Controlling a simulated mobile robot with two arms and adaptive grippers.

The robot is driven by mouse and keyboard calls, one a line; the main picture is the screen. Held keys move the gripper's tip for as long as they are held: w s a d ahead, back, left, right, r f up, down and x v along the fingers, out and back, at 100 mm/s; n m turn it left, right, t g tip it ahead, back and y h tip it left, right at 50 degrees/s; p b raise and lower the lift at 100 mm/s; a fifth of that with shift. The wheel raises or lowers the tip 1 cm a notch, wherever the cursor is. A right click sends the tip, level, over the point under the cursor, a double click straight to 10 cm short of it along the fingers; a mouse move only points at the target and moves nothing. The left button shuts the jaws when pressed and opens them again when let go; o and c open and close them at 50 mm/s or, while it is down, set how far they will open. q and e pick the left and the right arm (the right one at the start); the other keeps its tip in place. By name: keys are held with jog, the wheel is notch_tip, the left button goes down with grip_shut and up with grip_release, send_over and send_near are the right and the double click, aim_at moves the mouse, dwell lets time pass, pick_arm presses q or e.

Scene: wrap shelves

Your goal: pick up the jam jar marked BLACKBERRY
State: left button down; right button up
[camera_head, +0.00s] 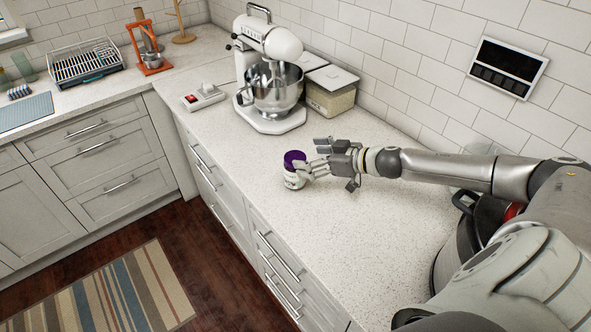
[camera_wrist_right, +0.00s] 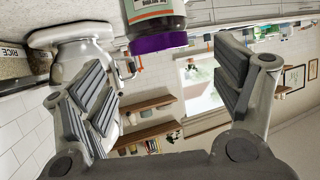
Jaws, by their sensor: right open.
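The jam jar (camera_head: 292,178) has a purple lid and a pale label and stands upright on the counter near its front edge. Its label is too small to read. My right gripper (camera_head: 310,157) is open just to the right of the jar, with one finger overlapping the jar's right side in the head view. In the right wrist view the jar (camera_wrist_right: 156,22) appears upside down, cut off at the top, between the lines of the open fingers (camera_wrist_right: 165,72). Whether a finger touches it, I cannot tell. My left gripper is not in view.
A white stand mixer (camera_head: 268,40) with a steel bowl stands behind the jar. Lidded containers (camera_head: 330,97) are beside it, and a small scale-like device (camera_head: 203,98) lies left of it. The counter (camera_head: 385,230) in front of my right arm is clear.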

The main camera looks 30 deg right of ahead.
aim_at(295, 157)
jog(key=shift+p+x, duration=0.5)
jog(key=shift+x, duration=0.3)
jog(key=p+x, duration=0.1)
jog(key=x, duration=0.2)
jog(key=shift+s+f, duration=0.1)
jog(key=shift+f, duration=0.05)
jog(key=shift+w+a+f+p, duration=0.2)
jog(key=shift+w+f+p, duration=0.15)
jog(key=shift+w, duration=0.15)
grip_shut()
jog(key=shift+r, duration=0.1)
